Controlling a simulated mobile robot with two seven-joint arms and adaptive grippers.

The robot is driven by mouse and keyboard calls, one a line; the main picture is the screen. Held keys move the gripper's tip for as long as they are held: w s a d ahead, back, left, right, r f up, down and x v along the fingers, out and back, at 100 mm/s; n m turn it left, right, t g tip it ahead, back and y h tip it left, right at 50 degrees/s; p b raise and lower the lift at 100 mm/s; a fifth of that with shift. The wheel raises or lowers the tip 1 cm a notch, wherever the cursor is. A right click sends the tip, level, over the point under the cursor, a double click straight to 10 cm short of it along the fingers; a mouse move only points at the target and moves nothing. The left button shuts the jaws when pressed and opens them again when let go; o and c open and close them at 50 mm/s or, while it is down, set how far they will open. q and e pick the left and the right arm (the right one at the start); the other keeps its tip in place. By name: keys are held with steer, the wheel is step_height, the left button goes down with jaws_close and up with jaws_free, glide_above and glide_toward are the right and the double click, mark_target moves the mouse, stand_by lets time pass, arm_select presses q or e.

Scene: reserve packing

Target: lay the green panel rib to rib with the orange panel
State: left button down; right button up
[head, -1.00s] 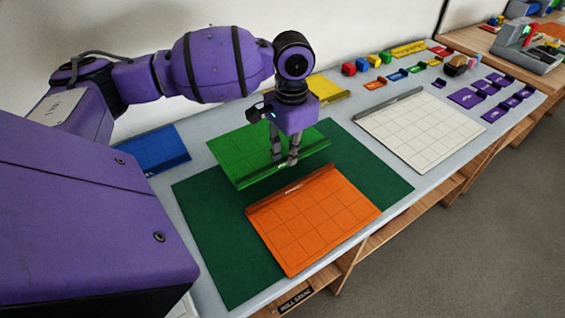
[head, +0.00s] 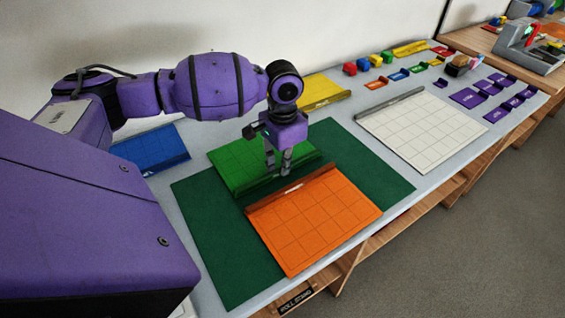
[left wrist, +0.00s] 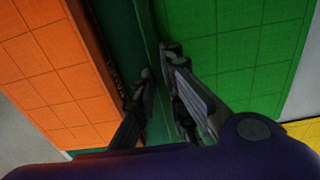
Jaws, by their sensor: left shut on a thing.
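The green panel (head: 235,157) lies at the back part of the dark green mat (head: 208,230), its ribbed edge towards the orange panel. The orange panel (head: 318,218) lies flat on the mat, its rib along its back-left edge. The two ribs run about parallel and close together; in the left wrist view a dark strip shows between the orange panel (left wrist: 55,70) and the green panel (left wrist: 245,50). My left gripper (head: 278,174) is shut on the green panel's rib, which also shows between the fingers in the left wrist view (left wrist: 160,95). Whether the green panel touches the mat is unclear. My right gripper is not in view.
A blue panel (head: 152,149) lies at the left, a yellow panel (head: 320,90) behind, and a white panel (head: 420,122) at the right. Small coloured blocks and purple pieces (head: 467,97) sit farther right. The mat's right part is clear.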

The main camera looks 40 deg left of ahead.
arm_select(q)
steer(key=c, duration=1.8)
jaws_free()
step_height(320, 180, up, 12)
steer(key=shift+p, duration=0.35)
